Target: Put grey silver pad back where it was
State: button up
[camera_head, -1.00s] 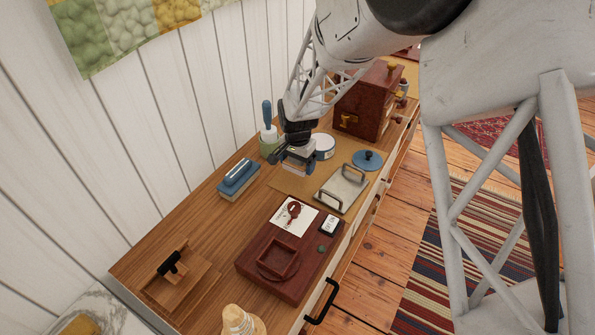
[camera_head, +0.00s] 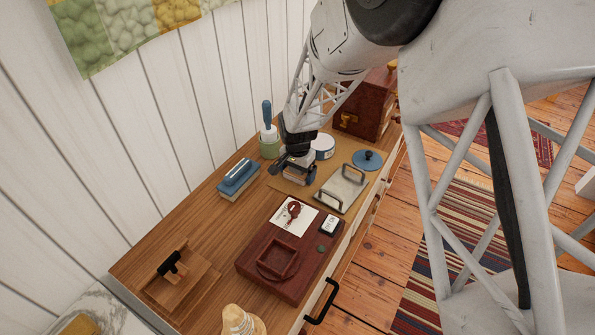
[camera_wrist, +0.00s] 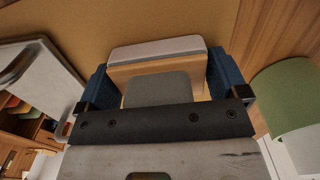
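The grey silver pad (camera_wrist: 157,49) is a small block with a pale grey layer, a wooden layer and a darker grey part nearer the wrist. In the wrist view it sits between the blue fingertips of my gripper (camera_wrist: 165,83), which appear closed against its two sides. In the head view my gripper (camera_head: 296,172) is low over the tan mat (camera_head: 285,187), left of the silver handled tray (camera_head: 341,189). My gripper hides much of the pad there. I cannot tell whether the pad touches the mat.
The blue-topped block (camera_head: 238,178) lies to the left. The green pot with blue handle (camera_head: 269,143) and white round tin (camera_head: 323,146) stand close behind. A blue lid (camera_head: 367,160), dark red box (camera_head: 363,112) and dark red stand (camera_head: 290,262) are also on the wooden top.

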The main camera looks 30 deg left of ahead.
jog(key=shift+o, duration=0.5)
notch_tip(320, 180, up, 12)
jog(key=shift+r, duration=0.15)
dwell(0.4)
dwell(0.5)
dwell(0.3)
